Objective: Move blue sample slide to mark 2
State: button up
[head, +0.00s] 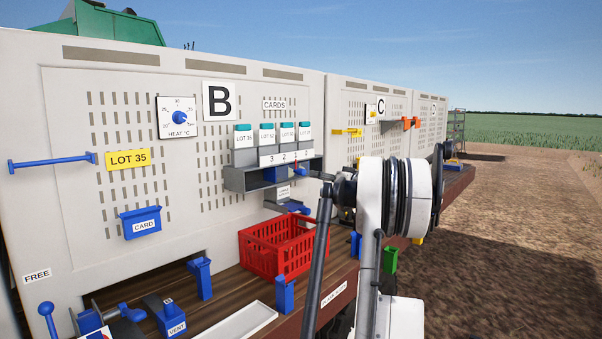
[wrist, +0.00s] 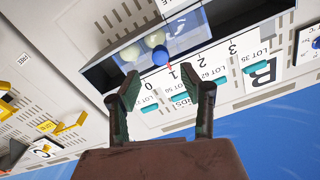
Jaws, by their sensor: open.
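The blue sample slide shows in the wrist view as a round blue knob (wrist: 160,56) at the front of the grey tray (wrist: 105,68), with a small red pointer beside the 1 on the scale. Mark 2 (wrist: 199,58) is the label just right of the 1 in that upside-down view. In the head view the scale strip (head: 285,156) reads 3, 2, 1, 0 from left to right, and the red pointer is near the 1. My gripper (wrist: 168,90) is open and empty, its fingers apart and pointing toward the tray front and knob. My arm partly hides this area in the head view.
Two pale round objects (wrist: 153,40) are in the tray beside the knob. Several teal-topped LOT cards (head: 267,134) stand above the scale. A red crate (head: 277,248) and blue brackets (head: 284,293) are below. A blue handle (head: 296,207) is under the tray.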

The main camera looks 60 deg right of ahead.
aim_at(304, 173)
jog(key=w, duration=0.3)
jog(key=w+d+p, duration=0.1)
jog(key=w, duration=0.5)
jog(key=shift+w+d, duration=0.1)
jog(key=shift+d, duration=0.25)
grip_shut()
